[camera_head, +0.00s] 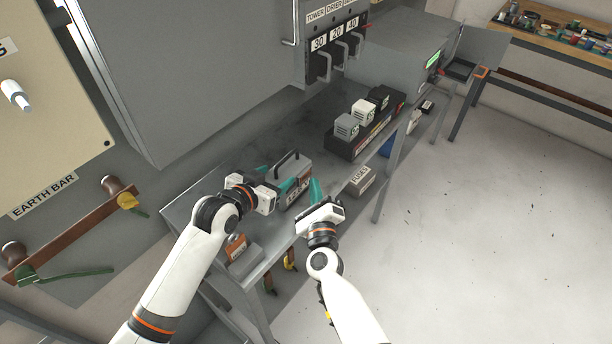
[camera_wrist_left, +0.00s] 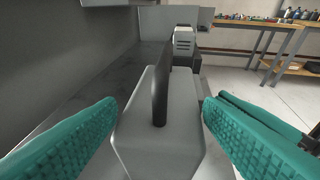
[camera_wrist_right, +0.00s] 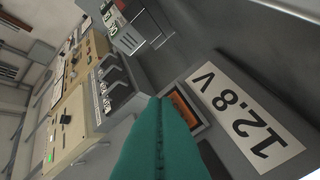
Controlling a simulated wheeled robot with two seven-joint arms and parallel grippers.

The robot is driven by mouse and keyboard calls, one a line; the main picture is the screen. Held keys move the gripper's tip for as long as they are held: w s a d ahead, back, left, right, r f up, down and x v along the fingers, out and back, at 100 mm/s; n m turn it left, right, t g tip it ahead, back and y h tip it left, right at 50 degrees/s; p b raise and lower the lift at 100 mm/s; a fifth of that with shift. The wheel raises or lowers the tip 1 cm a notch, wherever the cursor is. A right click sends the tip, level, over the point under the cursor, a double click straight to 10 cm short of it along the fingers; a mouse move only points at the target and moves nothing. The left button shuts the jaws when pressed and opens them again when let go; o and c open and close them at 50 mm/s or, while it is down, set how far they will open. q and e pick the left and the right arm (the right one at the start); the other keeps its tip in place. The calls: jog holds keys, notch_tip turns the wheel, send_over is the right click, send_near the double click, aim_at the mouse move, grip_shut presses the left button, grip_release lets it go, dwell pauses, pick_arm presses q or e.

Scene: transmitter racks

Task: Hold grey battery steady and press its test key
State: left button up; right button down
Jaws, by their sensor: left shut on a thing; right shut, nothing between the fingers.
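The grey battery (camera_head: 293,168) with a black top handle stands on the grey bench. My left gripper (camera_head: 274,182) is shut on it; in the left wrist view its teal fingers lie along both sides of the grey case (camera_wrist_left: 158,148), below the handle (camera_wrist_left: 160,85). My right gripper (camera_head: 316,190) is shut and empty in front of the battery's labelled face. In the right wrist view its fingertips (camera_wrist_right: 165,102) are beside a dark-framed orange panel (camera_wrist_right: 187,107) and the "12.8 V" label (camera_wrist_right: 245,115). The fingers partly cover this face. I cannot tell whether they touch it, and no test key is clearly visible.
A black rack (camera_head: 362,135) with several small blocks stands farther along the bench (camera_head: 262,130). A "FUSES" box (camera_head: 360,180) sits below the bench's front edge. A grey cabinet (camera_head: 210,60) rises behind.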

pick_arm(q)
jog(key=shift+s+f, duration=0.15)
jog(key=shift+f, duration=0.2)
pick_arm(e)
jog(key=shift+s+d, duration=0.6)
jog(key=shift+d, duration=0.3)
jog(key=shift+s+d, duration=0.55)
jog(key=shift+d, duration=0.3)
jog(key=s+d+r+n+g+y, duration=0.1)
jog(key=d+r+n+g+y, duration=0.2)
jog(key=n+g, duration=0.3)
jog(key=s+d+r+n+g+y, duration=0.1)
jog(key=d+r+n+g+y, duration=0.2)
jog(key=n, duration=0.8)
jog(key=d+g+y, duration=0.1)
jog(key=g, duration=0.1)
jog(key=shift+s+n+g+y, duration=0.3)
jog(key=shift+s+n+g, duration=0.05)
jog(key=shift+n+g, duration=0.05)
